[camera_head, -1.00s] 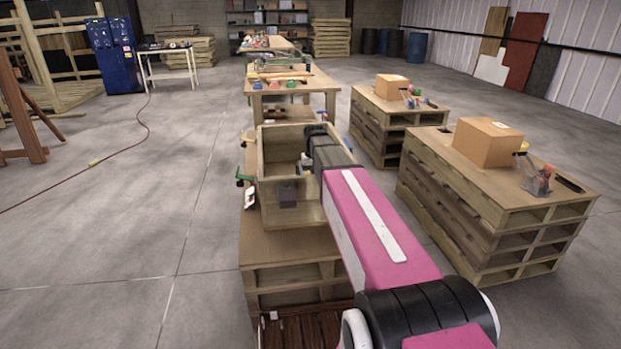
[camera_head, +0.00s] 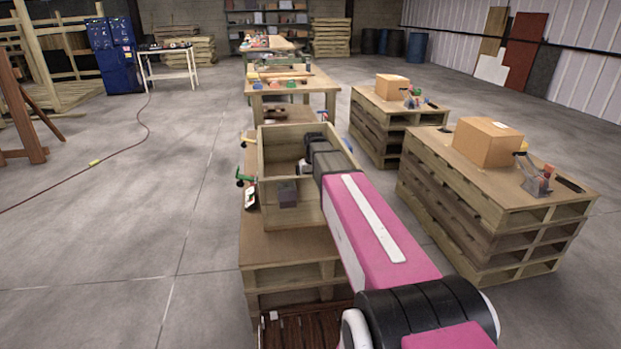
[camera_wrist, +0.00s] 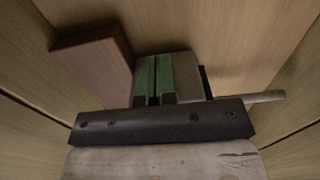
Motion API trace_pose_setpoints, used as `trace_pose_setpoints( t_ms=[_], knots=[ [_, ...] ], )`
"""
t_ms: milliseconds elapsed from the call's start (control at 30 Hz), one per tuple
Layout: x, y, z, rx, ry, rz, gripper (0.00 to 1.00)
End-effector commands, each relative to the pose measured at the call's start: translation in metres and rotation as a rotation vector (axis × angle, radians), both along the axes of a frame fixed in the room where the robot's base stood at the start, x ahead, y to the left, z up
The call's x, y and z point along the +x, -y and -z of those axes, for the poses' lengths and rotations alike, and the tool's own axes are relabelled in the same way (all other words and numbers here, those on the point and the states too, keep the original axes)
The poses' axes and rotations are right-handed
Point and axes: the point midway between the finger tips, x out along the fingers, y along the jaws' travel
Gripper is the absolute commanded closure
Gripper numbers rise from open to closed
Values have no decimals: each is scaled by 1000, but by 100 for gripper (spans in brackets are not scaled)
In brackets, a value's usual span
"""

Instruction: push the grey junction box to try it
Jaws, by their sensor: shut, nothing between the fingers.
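My gripper's wrist reaches over the crate's right side, and the fingers are hard to make out in the head view. In the wrist view my gripper (camera_wrist: 154,75) shows green fingers shut side by side, with nothing between them. A pale grey block (camera_wrist: 185,75) sits right beside the fingers; I cannot tell whether it is the junction box or whether they touch. A reddish-brown block (camera_wrist: 95,68) lies to their left.
The crate's wooden walls close in around my gripper. The crate stands on a pallet-built table (camera_head: 290,250). Two pallet stacks with cardboard boxes (camera_head: 487,142) stand to the right. A workbench (camera_head: 290,85) stands behind. The floor at left is open, with a red hose (camera_head: 140,150).

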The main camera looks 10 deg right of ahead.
Motion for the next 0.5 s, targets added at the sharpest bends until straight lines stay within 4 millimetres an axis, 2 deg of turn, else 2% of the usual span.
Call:
trace_pose_setpoints(
  t_ms=[500],
  knots=[
    [4,0,0,0,0,0,100]
  ],
)
